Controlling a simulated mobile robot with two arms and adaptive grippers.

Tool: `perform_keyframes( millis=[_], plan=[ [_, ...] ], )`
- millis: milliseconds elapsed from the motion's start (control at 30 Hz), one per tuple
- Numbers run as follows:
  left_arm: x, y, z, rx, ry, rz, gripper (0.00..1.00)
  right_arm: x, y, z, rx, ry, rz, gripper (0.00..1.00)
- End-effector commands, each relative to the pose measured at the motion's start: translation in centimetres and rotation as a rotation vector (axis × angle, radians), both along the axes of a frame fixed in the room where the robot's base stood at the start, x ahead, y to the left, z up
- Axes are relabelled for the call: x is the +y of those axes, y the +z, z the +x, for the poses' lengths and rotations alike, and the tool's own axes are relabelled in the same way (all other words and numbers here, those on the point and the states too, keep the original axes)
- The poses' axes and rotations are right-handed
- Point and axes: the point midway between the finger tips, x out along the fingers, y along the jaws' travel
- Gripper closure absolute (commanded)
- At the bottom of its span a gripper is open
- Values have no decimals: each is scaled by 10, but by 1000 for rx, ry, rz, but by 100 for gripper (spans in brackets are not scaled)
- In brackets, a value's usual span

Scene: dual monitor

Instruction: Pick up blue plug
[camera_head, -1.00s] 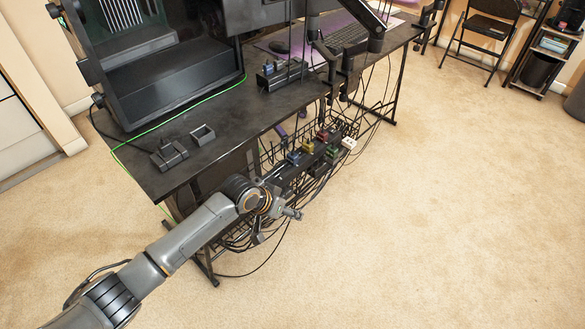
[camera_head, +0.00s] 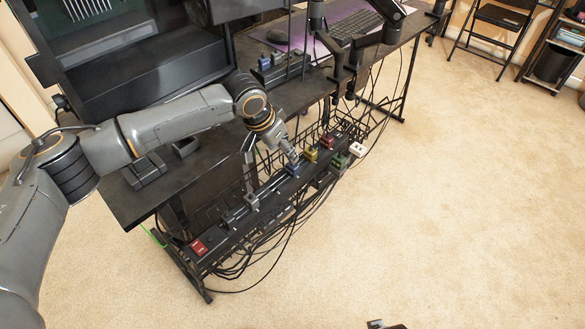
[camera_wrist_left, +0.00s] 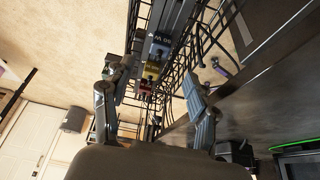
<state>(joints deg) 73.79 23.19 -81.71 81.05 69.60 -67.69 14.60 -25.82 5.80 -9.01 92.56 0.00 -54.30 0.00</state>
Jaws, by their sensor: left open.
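The blue plug (camera_head: 292,169) sits in the power strip in the wire tray under the desk, beside a yellow plug (camera_head: 311,155). In the left wrist view the blue plug (camera_wrist_left: 159,48) is above the yellow (camera_wrist_left: 152,70) and red ones, beyond the fingers. My left gripper (camera_head: 271,180) is open over the strip, one finger close to the blue plug and the other towards the strip's near end. A dark tip at the bottom edge may be my right gripper (camera_head: 385,325).
A red switch (camera_head: 199,246) marks the strip's near end. Red (camera_head: 324,142), green (camera_head: 339,160) and white plugs (camera_head: 357,150) stand beyond the yellow one. Loose black cables hang around the wire tray. The desk edge (camera_head: 150,212) runs close above; the carpet to the right is clear.

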Motion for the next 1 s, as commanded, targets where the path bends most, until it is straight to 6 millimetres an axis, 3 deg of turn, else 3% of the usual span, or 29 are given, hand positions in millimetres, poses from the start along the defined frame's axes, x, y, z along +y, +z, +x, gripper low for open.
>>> perform_keyframes(
  millis=[133, 467, 700, 1000],
  plan=[
    [-8, -29, 8, 1, 0, 1, 42, 1, 16, 9, -14, -2, 1, 100],
    [-16, -54, 17, -2, -1, 1, 42, 2, 37, 16, -24, -4, 2, 100],
    [-26, -85, 26, -1, 0, 0, 42, 2, 69, 23, -43, -7, 4, 100],
    [-28, -92, 29, -3, -1, -1, 42, 2, 81, 24, -45, -8, 3, 100]
  ],
)
